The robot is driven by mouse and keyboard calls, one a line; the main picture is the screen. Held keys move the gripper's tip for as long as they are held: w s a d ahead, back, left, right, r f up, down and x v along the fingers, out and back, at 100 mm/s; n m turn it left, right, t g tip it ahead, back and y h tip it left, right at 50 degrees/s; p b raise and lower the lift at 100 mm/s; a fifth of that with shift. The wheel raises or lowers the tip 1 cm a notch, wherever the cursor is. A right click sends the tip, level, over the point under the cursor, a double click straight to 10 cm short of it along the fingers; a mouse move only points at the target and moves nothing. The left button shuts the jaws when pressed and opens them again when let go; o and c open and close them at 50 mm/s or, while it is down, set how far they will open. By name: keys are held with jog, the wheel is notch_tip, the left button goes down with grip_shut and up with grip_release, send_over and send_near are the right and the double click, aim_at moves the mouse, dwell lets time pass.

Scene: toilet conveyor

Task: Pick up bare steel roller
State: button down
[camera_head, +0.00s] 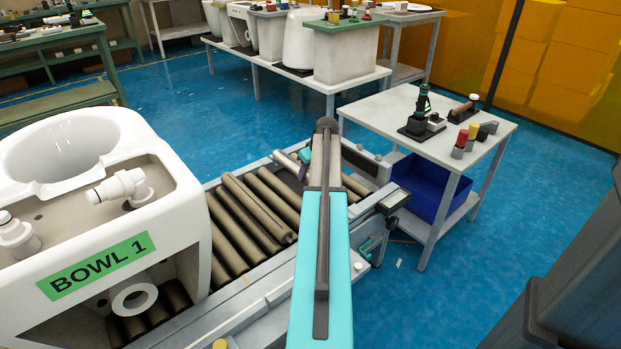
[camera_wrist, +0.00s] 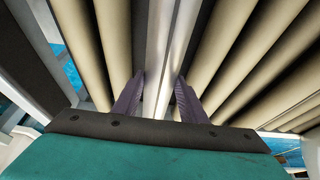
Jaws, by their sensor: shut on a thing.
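The bare steel roller (camera_wrist: 158,50) is a shiny silver bar running lengthwise up the middle of the wrist view. My gripper (camera_wrist: 156,95) has its two purple fingers on either side of it, shut on it. In the head view, a pale grey roller end (camera_head: 289,163) shows just left of my arm, among the tan rollers. My arm hides most of the gripper there. I cannot tell from the views whether the roller is lifted clear of its seat.
Tan rollers (camera_head: 262,205) lie on both sides within the conveyor frame (camera_head: 259,298). A white toilet bowl marked BOWL 1 (camera_head: 190,195) stands on the conveyor at left. A white table (camera_head: 380,112) with tools and a blue bin (camera_head: 425,187) is at right. Blue floor is open beyond.

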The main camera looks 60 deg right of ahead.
jog(key=shift+r+p, duration=0.4)
jog(key=shift+r, duration=1.9)
